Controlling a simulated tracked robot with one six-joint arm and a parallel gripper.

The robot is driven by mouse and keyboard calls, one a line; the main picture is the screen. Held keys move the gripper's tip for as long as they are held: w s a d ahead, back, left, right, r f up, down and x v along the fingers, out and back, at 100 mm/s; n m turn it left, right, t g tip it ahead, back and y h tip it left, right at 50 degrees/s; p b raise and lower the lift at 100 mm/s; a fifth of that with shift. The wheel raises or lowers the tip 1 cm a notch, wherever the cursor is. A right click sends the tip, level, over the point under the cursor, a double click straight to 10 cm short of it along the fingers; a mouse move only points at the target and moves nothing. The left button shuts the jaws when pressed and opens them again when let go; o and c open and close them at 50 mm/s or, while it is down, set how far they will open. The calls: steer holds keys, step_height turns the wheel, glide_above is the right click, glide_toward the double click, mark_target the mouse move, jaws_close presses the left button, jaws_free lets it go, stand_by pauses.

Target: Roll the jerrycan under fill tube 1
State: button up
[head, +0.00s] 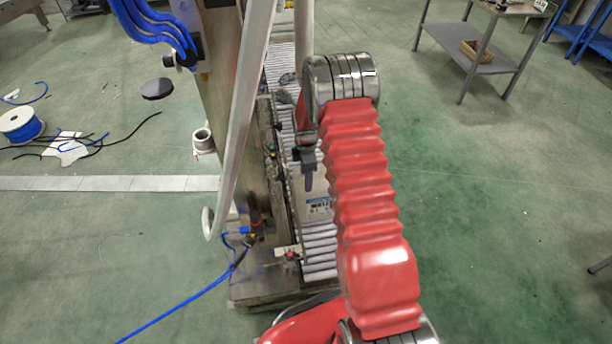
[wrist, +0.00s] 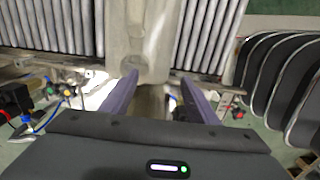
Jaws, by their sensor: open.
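The jerrycan (head: 317,207) is pale beige with a printed label and stands on the roller conveyor (head: 320,252), partly hidden behind my red arm in the head view. My gripper (head: 308,180) points down at the jerrycan's top left in that view. In the wrist view my gripper (wrist: 158,86) has its two purple fingers apart, and nothing is clamped between them. A pale beige body, apparently the jerrycan (wrist: 145,35), lies just beyond and between the fingertips; contact cannot be told. I cannot pick out which part is fill tube 1.
A metal machine frame (head: 222,110) with a slanted grey pole (head: 243,120) stands close left of the conveyor. A blue hose (head: 190,303) runs over the floor. A cable spool (head: 20,126) lies at left. A grey workbench (head: 480,55) stands back right.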

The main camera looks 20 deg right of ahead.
mark_target(307, 200)
steer(key=shift+f, duration=0.1)
step_height(307, 200, down, 14)
steer(key=shift+r, duration=0.25)
stand_by(0.6)
steer(key=shift+c, duration=0.4)
jaws_close()
stand_by(0.3)
steer(key=shift+s+f, duration=0.1)
steer(key=shift+s, duration=0.4)
steer(key=shift+o, duration=0.5)
jaws_free()
steer(key=shift+w, duration=0.1)
